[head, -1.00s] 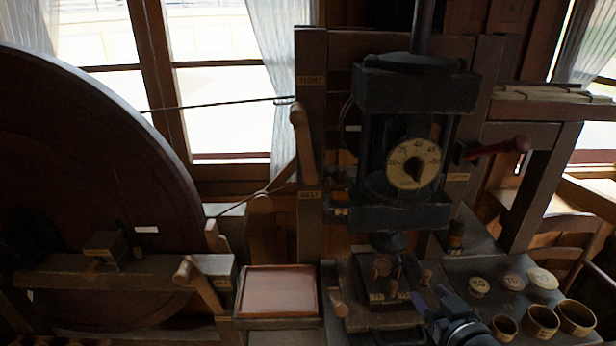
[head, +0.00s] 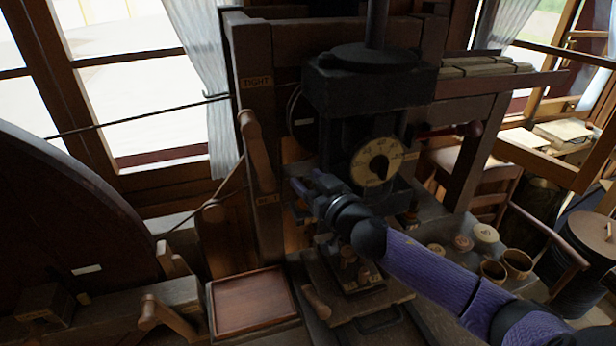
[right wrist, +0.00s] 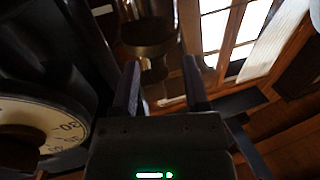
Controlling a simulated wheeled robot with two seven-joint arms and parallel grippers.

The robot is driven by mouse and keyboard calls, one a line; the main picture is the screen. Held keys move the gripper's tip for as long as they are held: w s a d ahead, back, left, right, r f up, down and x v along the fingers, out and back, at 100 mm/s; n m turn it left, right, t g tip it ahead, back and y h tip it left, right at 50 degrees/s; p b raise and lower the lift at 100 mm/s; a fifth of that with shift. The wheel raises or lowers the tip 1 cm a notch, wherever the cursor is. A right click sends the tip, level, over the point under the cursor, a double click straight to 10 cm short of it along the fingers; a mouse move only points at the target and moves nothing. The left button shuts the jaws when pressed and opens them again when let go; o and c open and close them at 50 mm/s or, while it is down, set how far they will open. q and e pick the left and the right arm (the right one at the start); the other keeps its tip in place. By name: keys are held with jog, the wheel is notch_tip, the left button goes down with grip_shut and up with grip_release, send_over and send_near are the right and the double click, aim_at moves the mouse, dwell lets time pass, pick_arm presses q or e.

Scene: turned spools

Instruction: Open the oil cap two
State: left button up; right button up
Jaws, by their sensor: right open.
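My right gripper (head: 307,184) is open and empty, in front of the left side of the dark press, left of its dial (head: 376,162). Its fingers also show in the right wrist view (right wrist: 162,78). Ahead of them there is a dark, brassy round cup or cap (right wrist: 147,38), apart from the fingertips. I cannot read a number on it, so I cannot tell whether it is oil cap two. A small amber-and-dark oil cup (head: 411,216) stands at the right of the press, partly shaded. My left gripper is not in view.
A wooden post with a TIGHT label (head: 256,83) and a peg lever (head: 257,150) stands left of my gripper. A reddish tray (head: 252,300) lies at lower left. Round lids (head: 486,233) and cups (head: 517,264) sit at right, beyond my forearm.

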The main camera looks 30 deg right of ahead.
jog(key=shift+w, duration=0.25)
jog(key=shift+c, duration=0.2)
grip_shut()
